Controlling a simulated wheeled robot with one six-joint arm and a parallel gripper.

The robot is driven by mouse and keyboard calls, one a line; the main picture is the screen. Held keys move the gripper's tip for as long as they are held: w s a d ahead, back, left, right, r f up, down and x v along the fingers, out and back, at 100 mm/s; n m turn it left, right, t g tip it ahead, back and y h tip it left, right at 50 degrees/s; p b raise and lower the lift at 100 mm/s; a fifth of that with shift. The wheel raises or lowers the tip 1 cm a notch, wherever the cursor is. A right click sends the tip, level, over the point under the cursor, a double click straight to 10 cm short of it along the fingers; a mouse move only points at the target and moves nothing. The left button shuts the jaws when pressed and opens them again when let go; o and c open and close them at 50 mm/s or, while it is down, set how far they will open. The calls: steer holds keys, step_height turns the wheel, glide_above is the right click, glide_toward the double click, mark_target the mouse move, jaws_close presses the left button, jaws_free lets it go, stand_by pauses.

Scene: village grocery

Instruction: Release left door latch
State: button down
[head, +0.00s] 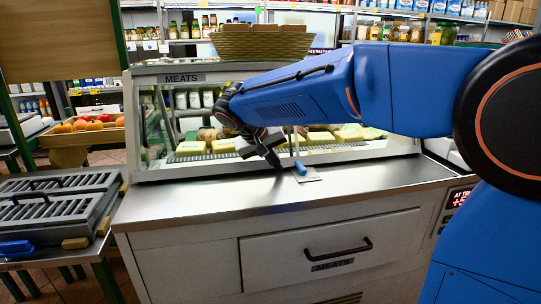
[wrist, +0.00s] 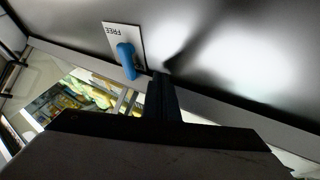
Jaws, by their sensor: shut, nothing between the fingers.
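A small blue latch lever (head: 301,167) sits on a pale plate (head: 309,177) on the steel counter, in front of the meat case's glass. In the wrist view the blue lever (wrist: 127,61) crosses the plate (wrist: 132,36), which bears the word FREE, upside down there. The lever points toward the case. My gripper (head: 277,164) is shut and empty, just left of the latch in the head view. In the wrist view my shut fingers (wrist: 163,97) are right of the lever, with a narrow gap. I see no second latch; my arm covers part of the case.
The meat case (head: 180,163) stands behind, with yellow and green goods inside. A drawer with a black handle (head: 338,250) is below the counter (head: 200,197). A grill-like tray (head: 55,190) stands left. The counter's left part is clear.

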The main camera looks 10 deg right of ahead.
mark_target(300, 168)
steer(key=shift+d+r, duration=0.15)
steer(key=shift+d, duration=1.75)
